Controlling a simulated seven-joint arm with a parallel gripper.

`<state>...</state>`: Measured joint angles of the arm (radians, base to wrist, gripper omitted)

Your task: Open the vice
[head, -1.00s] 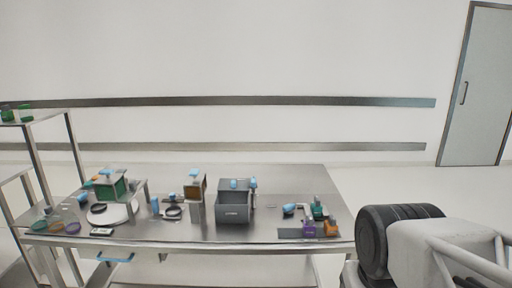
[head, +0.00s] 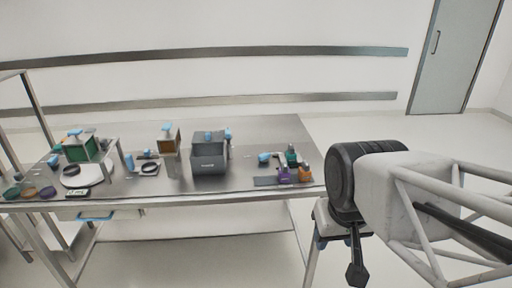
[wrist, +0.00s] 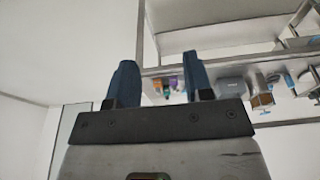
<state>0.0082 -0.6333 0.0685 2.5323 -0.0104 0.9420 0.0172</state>
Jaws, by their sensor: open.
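No object on the workbench (head: 250,127) is clear enough for me to name it surely as the vice. A small cluster stands at the bench's front right: a purple piece (head: 284,175), an orange piece (head: 305,173), a dark teal piece (head: 291,155) and a blue-ended piece (head: 265,158). My gripper (wrist: 161,70) shows in the wrist view with its two blue fingers apart and nothing between them touching. The bench lies well beyond the fingers there, with the purple piece (wrist: 173,82) small and far off. My gripper is away from all of these objects.
A metal shelf frame stands at the far left. Floor right of the bench is clear towards the door (head: 442,57).

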